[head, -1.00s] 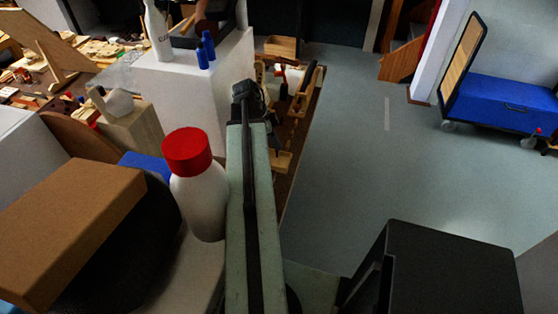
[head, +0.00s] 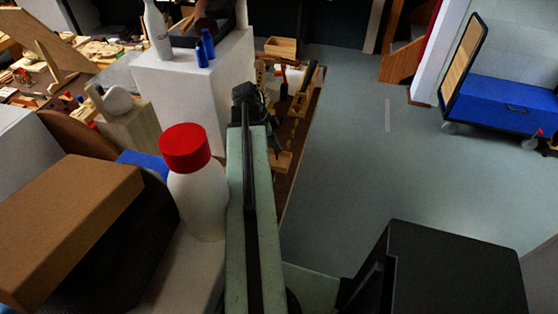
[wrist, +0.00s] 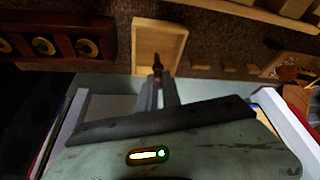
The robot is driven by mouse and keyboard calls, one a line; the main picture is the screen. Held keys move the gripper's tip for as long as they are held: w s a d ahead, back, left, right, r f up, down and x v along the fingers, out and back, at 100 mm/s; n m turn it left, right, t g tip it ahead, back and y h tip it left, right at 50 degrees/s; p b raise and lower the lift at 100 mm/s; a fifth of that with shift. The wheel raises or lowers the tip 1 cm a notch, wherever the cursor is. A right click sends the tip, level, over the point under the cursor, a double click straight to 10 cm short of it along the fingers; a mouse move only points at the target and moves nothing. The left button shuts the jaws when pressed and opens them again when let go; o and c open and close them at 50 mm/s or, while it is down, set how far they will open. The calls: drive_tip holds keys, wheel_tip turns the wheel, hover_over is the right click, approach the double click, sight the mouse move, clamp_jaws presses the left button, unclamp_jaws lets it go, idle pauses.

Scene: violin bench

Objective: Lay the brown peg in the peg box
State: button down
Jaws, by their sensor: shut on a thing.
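My gripper (wrist: 157,82) is shut on the brown peg (wrist: 157,64) in the wrist view. The peg sticks out beyond the fingertips, and its lower part is hidden between the fingers. A shallow, light wooden tray, the peg box (wrist: 145,27), lies just beyond the fingertips. The peg shows in front of its near part; its height over the box floor cannot be told. The visible floor of the box looks empty. In the head view, my arm hides the peg and most of the gripper.
A dark red rack with brass rings (wrist: 62,45) lies left of the box. Wooden pieces (wrist: 290,68) lie to its right. In the head view, a red-capped white bottle (head: 197,200) stands close beside my arm, near a white block (head: 185,95).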

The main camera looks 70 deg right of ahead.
drive_tip(key=shift+f+b, duration=0.75)
drive_tip(key=shift+f, duration=0.05)
idle(0.4)
drive_tip(key=c, duration=1.5)
unclamp_jaws()
drive_tip(key=shift+o, duration=0.2)
drive_tip(key=shift+r, duration=0.15)
drive_tip(key=p+v, duration=0.7)
drive_tip(key=shift+w+r, duration=0.15)
drive_tip(key=shift+r, duration=0.1)
drive_tip(key=shift+a, duration=0.1)
